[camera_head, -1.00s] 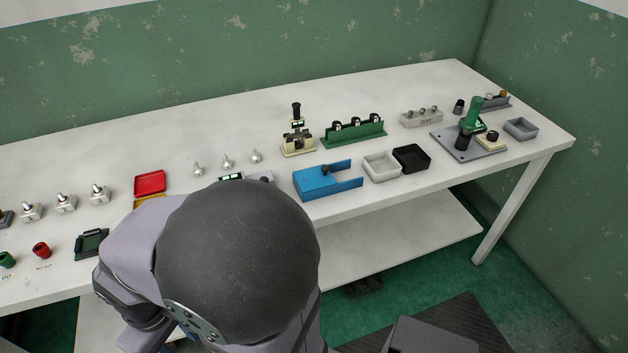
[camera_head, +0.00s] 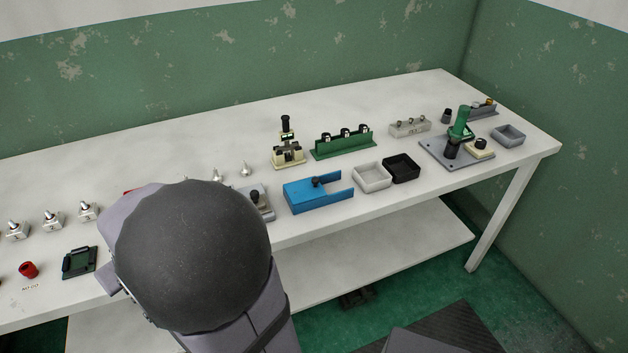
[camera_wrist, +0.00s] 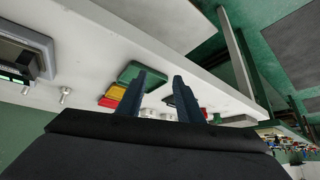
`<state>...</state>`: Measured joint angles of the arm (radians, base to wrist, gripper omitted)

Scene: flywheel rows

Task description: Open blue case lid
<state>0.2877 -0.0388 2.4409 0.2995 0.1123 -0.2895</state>
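The blue case (camera_head: 305,197) lies on the white workbench near its front edge in the head view. A dark round knob (camera_head: 316,181) stands on its flat blue top, and two narrow blue arms reach out to the right with a gap between them. I cannot tell from here how the lid sits. The case does not show in the wrist view. My gripper (camera_wrist: 160,78) shows two dark fingers standing apart with nothing held between them. In the head view my own arm hides it, and it is away from the case.
Right of the case stand a white tray (camera_head: 372,189) and a black tray (camera_head: 402,168). A grey knobbed device (camera_head: 259,205) sits left of it. Behind are a cream press (camera_head: 288,158) and green rack (camera_head: 342,151). The wrist view shows a green tray (camera_wrist: 141,72).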

